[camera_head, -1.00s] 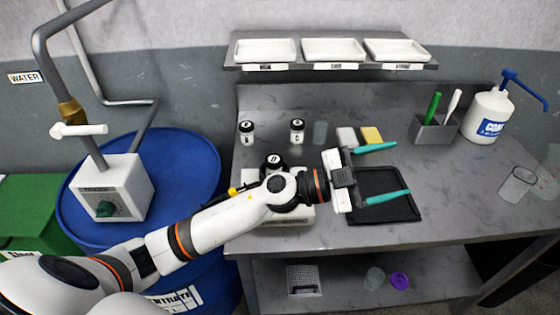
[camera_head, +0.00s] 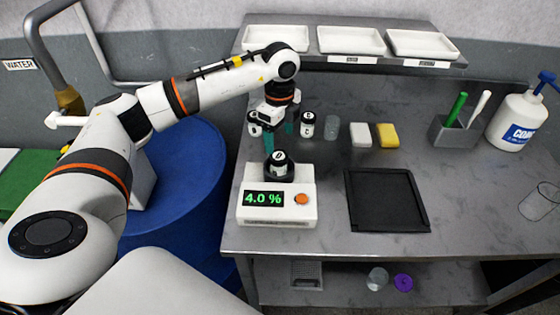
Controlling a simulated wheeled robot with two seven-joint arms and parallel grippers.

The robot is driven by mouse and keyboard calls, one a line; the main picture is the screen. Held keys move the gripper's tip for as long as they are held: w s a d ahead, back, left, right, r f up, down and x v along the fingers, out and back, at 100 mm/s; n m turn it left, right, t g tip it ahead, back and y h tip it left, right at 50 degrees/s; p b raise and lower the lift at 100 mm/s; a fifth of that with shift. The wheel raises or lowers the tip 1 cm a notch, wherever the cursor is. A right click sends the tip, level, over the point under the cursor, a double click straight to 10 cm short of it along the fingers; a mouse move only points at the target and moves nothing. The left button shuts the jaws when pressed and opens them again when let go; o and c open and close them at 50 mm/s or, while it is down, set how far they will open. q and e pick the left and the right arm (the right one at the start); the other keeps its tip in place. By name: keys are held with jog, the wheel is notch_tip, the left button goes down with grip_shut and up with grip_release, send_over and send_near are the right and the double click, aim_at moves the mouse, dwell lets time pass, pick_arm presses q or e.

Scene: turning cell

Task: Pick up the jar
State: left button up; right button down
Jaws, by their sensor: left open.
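Small jars with black lids and white labels stand on the grey bench. One jar (camera_head: 280,164) sits on the white meter (camera_head: 277,207), whose green display reads 4.0 %. Two more stand at the back: a left jar (camera_head: 253,124), partly hidden by my gripper, and a right jar (camera_head: 307,126). My left gripper (camera_head: 279,142) points down with its teal fingers apart and nothing seen between them. It is between the two back jars in the picture, just behind the jar on the meter. I cannot tell whether it touches any jar. My right gripper is out of view.
A clear cup (camera_head: 332,127), a white block (camera_head: 360,135) and a yellow block (camera_head: 387,135) stand right of the jars. A black tray (camera_head: 387,226) lies empty in front. Above the back is a shelf (camera_head: 331,59) with white trays. A blue drum (camera_head: 196,215) stands left.

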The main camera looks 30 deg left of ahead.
aim_at(278, 155)
pick_arm(q)
notch_tip(278, 155, down, 3)
jog(key=shift+f+p, duration=0.2)
jog(key=shift+p, duration=0.2)
jog(key=shift+a+f+p, duration=0.1)
jog(key=shift+f+p, duration=0.4)
jog(key=shift+f, duration=0.1)
jog(key=f, duration=0.1)
jog(key=f+p, duration=0.1)
jog(key=f, duration=0.1)
jog(key=shift+a+f, duration=0.2)
jog(key=shift+f, duration=0.1)
jog(key=shift+w+f, duration=0.1)
jog(key=shift+f, duration=0.3)
jog(key=shift+c, duration=0.5)
jog(key=shift+r, duration=0.1)
jog(key=c, duration=1.1)
